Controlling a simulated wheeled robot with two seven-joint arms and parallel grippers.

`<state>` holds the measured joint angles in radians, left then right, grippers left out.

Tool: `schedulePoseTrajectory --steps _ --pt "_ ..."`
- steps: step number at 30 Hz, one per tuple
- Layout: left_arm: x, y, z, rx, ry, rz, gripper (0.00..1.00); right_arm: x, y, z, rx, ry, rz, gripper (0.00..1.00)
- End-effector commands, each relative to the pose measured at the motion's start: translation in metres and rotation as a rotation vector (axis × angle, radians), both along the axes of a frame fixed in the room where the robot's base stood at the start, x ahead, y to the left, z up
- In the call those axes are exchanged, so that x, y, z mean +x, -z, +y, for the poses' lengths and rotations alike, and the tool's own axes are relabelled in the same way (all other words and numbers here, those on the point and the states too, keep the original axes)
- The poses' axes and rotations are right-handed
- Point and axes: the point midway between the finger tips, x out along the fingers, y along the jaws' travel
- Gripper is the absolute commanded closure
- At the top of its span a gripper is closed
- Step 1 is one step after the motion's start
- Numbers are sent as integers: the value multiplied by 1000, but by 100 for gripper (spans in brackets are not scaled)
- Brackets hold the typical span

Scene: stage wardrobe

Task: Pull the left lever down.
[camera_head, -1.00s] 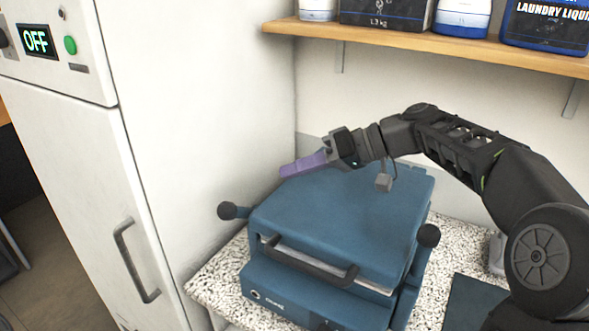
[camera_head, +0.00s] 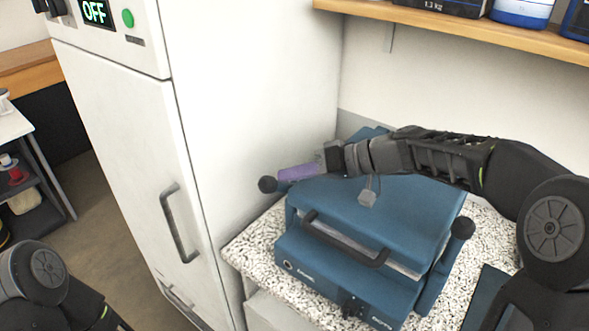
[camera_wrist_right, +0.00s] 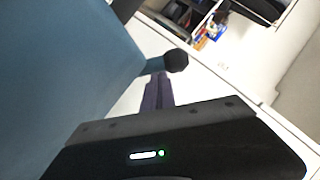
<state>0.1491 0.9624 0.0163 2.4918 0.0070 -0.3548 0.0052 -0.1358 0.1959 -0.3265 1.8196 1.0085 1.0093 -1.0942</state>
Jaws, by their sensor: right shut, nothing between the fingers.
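The blue press-like machine (camera_head: 400,222) stands on a speckled counter, its lid down, with a black bar handle (camera_head: 345,245) across the front. The left lever ends in a black ball knob (camera_head: 267,184) at the machine's left side; the knob also shows in the right wrist view (camera_wrist_right: 176,60). The right lever's black knob (camera_head: 463,229) is at the right side. My right gripper (camera_head: 284,174) has purple fingers, shut and empty, with the tips close beside the left knob. In the wrist view the fingers (camera_wrist_right: 158,88) point at the knob; contact cannot be told. My left gripper is out of view.
A white cabinet (camera_head: 120,130) with an OFF display stands close on the left of the counter. A wooden shelf (camera_head: 460,28) with bottles hangs above. My right arm crosses over the lid.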

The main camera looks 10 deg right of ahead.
Motion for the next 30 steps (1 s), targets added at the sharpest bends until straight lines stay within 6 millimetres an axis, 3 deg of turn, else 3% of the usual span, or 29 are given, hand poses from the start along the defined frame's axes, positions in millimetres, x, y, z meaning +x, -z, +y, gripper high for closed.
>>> schedulePoseTrajectory --steps 4,12,26,30 --pt "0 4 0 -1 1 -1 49 -1 2 1 -6 0 -5 100" --pt "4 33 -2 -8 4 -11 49 -8 11 9 -93 -2 -79 100" --pt "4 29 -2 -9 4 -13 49 -8 6 9 -106 1 -88 100" --pt "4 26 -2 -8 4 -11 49 -6 -4 10 -106 0 -90 100"
